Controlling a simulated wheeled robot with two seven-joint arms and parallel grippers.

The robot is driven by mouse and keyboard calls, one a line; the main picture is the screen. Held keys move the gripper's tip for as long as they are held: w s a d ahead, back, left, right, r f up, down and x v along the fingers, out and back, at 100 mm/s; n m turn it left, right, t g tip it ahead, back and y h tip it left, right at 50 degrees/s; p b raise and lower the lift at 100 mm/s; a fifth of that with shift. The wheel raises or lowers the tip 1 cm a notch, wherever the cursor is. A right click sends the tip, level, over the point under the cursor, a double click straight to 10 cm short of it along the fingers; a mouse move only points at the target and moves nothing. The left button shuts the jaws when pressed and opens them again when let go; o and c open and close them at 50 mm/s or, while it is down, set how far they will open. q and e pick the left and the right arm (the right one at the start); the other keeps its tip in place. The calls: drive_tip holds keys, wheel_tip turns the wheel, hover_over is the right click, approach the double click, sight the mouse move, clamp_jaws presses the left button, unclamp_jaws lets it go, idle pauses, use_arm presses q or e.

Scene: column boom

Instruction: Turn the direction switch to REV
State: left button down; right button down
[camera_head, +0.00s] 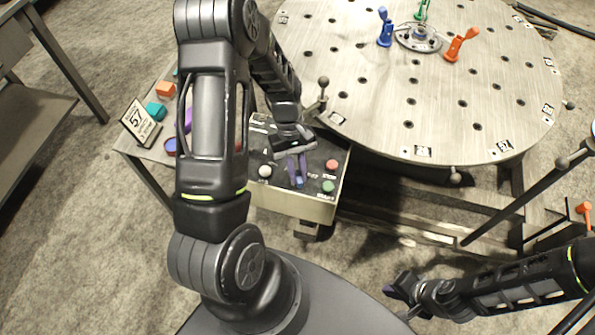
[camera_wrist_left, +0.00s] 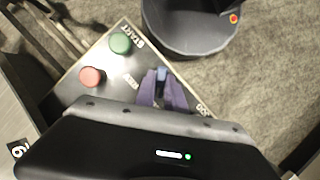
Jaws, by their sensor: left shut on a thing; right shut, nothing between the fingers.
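The control box (camera_head: 290,203) stands at the near left edge of the round table, with a dark top panel. The direction switch, a small blue lever (camera_head: 299,183), is on this panel and is partly hidden by my fingers; it also shows in the left wrist view (camera_wrist_left: 162,74). My left gripper (camera_head: 297,174) reaches down from above and is shut on the switch, with its purple fingers (camera_wrist_left: 162,90) on either side of it. Small labels beside the switch are too blurred to read surely. My right gripper (camera_head: 398,287) is shut and empty, low at the right, away from the box.
A red button (camera_head: 332,165) and a green button (camera_head: 328,186) sit right of the switch, and a white knob (camera_head: 265,171) left. The round table (camera_head: 440,110) with holes and coloured clamps lies behind.

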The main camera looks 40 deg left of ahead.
use_arm(q)
drive_tip(key=shift+m, duration=0.4)
drive_tip(key=m+y+b, duration=0.1)
drive_tip(key=m, duration=0.1)
drive_tip(key=shift+m+g, duration=0.3)
drive_tip(key=shift+g, duration=0.1)
drive_tip(key=m+y+b, duration=0.1)
drive_tip(key=m, duration=0.2)
drive_tip(key=shift+w+d+g, duration=0.1)
drive_tip(key=shift+g, duration=0.2)
drive_tip(key=m+y+b, duration=0.1)
drive_tip(key=m, duration=0.3)
drive_tip(key=shift+y, duration=0.3)
drive_tip(key=shift+d+m+y, duration=0.1)
drive_tip(key=shift+m+y, duration=0.6)
drive_tip(key=shift+m, duration=1)
drive_tip(key=c, duration=1.4)
unclamp_jaws()
